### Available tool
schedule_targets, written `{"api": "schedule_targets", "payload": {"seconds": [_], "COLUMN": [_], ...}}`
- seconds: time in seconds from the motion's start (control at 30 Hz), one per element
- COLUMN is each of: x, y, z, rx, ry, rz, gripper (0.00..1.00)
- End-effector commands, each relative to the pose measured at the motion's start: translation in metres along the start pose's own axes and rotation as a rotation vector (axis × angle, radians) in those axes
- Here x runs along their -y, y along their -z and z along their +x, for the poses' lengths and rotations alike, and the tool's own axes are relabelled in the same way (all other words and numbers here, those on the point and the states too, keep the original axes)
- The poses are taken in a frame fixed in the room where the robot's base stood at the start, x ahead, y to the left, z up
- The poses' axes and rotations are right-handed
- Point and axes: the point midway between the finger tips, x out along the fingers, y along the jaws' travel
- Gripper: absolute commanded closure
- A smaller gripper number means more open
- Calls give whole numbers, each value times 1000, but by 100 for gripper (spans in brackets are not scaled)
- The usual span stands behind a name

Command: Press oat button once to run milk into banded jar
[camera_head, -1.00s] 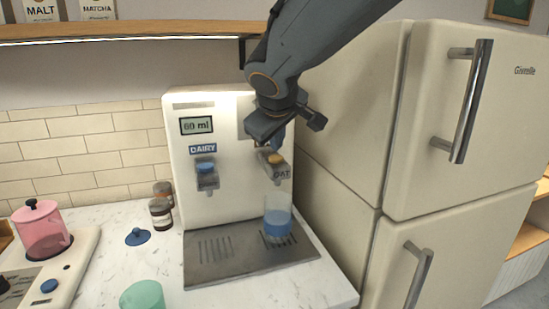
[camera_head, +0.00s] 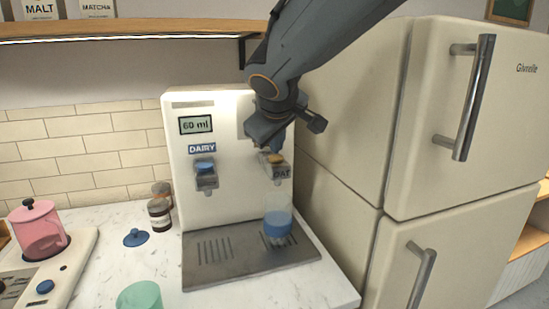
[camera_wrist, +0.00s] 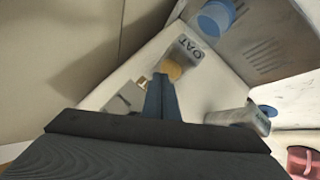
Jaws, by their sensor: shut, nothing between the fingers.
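The white milk dispenser (camera_head: 228,172) stands on the counter, its display (camera_head: 196,124) reading 60 ml. The oat button (camera_head: 276,158) is a yellow-orange knob above the OAT label on the right; it also shows in the wrist view (camera_wrist: 172,69). The clear jar with a blue band (camera_head: 277,222) stands upright below the oat spout on the drip tray (camera_head: 215,268). My gripper (camera_head: 273,143) is shut and empty, its tips just above the oat button. In the wrist view the fingers (camera_wrist: 162,88) end right at the knob; I cannot tell if they touch it.
The blue dairy button (camera_head: 205,165) is on the left of the dispenser. A fridge (camera_head: 350,130) stands close on the right. Brown bottles (camera_head: 160,214), a blue lid (camera_head: 137,237), a green cup (camera_head: 140,296) and a pink jar (camera_head: 38,232) are on the left.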

Motion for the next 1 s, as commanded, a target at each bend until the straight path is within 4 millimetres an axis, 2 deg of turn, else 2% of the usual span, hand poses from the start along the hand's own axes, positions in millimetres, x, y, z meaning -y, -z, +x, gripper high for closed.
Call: {"api": "schedule_targets", "payload": {"seconds": [1.0], "x": [5], "y": [-5], "z": [7], "rx": [1], "ry": [0], "rz": [0], "gripper": [100]}}
